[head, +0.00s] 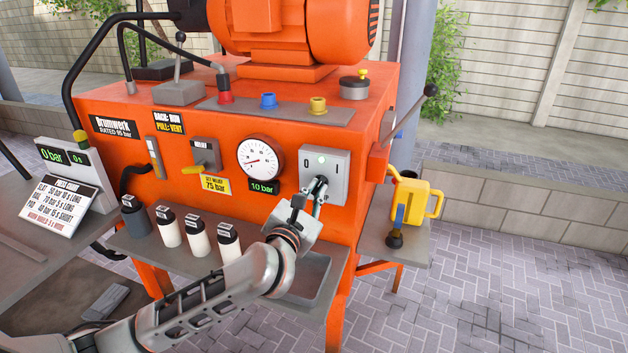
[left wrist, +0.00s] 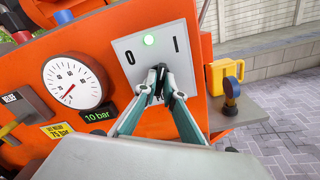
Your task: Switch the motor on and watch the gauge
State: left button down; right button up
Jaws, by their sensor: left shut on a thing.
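The grey switch panel (head: 311,166) on the orange machine's front is marked 0 and I, with a green lamp lit at its top. My left gripper (head: 318,186) is shut on the panel's switch; in the left wrist view my fingertips (left wrist: 160,79) hide most of it, so I cannot tell which way it points. The round gauge (head: 260,158) is left of the panel; its red needle points to the low left, and the display (head: 264,187) below reads 10 bar. The orange motor (head: 285,30) stands on top. My right gripper is out of view.
A yellow relief lever (head: 193,169) is left of the gauge. Several bottles (head: 198,236) stand on the grey shelf below. A yellow jug (head: 431,199) stands on a side shelf at right. A sign board (head: 66,194) is at left. Paving at right is clear.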

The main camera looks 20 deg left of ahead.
pick_arm(q)
jog(key=shift+m+p, duration=0.4)
jog(key=shift+p, duration=0.1)
jog(key=shift+m+p, duration=0.35)
jog(key=shift+m, duration=0.05)
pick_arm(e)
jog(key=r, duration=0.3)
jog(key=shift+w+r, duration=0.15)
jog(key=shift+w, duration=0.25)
pick_arm(q)
jog(key=shift+f, duration=0.1)
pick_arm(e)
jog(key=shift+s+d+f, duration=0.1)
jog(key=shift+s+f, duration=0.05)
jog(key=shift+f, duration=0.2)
pick_arm(q)
jog(key=c, duration=2.2)
grip_release()
jog(key=shift+o, duration=0.3)
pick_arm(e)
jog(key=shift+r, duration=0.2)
pick_arm(q)
jog(key=s, duration=1.2)
jog(key=shift+a, duration=0.2)
